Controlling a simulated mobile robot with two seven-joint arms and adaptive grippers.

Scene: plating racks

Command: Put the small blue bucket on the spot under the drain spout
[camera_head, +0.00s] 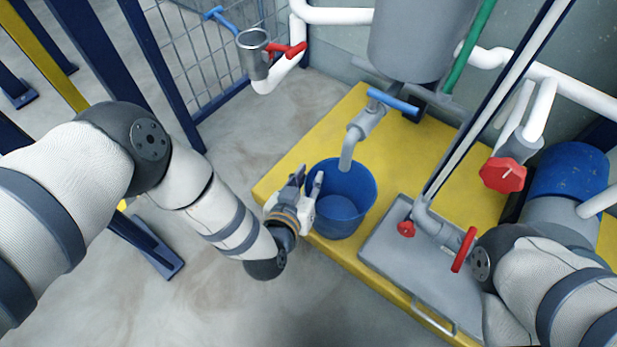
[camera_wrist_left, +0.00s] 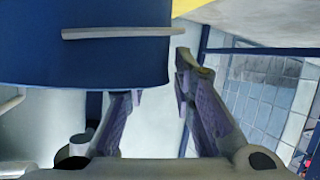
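The small blue bucket (camera_head: 342,215) stands upright at the front left of the yellow platform. The end of the drain spout (camera_head: 347,155) is over the bucket's mouth in the head view. The bucket covers the floor beneath it, so no spot mark shows there. My left gripper (camera_head: 307,184) is at the bucket's left rim with its fingers apart. In the left wrist view the bucket (camera_wrist_left: 85,58) fills the upper left and hides one fingertip; the other finger (camera_wrist_left: 192,80) is just right of its edge. I cannot tell whether they touch. My right gripper is out of view.
The yellow platform (camera_head: 290,150) carries a grey tray (camera_head: 390,240) right of the bucket. A blue-handled valve (camera_head: 392,101) sits above the spout. Red valve handles (camera_head: 502,174) and white pipes are at right. A wire mesh fence (camera_head: 200,55) stands behind.

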